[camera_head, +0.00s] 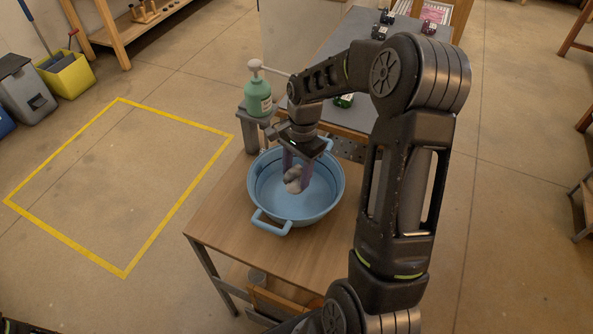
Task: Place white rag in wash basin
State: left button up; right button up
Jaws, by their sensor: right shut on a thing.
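A blue wash basin (270,205) with two handles stands on a wooden table. My right gripper (296,178) points down over the inside of the basin. It is shut on the white rag (293,186), which shows as a small crumpled pale bundle between the fingers. The rag is within the basin's outline; I cannot tell whether it touches the bottom. My left gripper is out of view.
A green pump bottle (258,95) stands on a grey stand behind the basin. A grey-topped table (354,117) with small items is at the back. The wooden table (219,217) is bare left of the basin. Yellow-taped floor (120,185) is clear.

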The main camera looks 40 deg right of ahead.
aim_at(296, 171)
jog(key=o, duration=1.6)
jog(key=shift+c, duration=0.2)
jog(key=shift+r, duration=0.15)
notch_tip(296, 171, up, 7)
jog(key=p, duration=0.5)
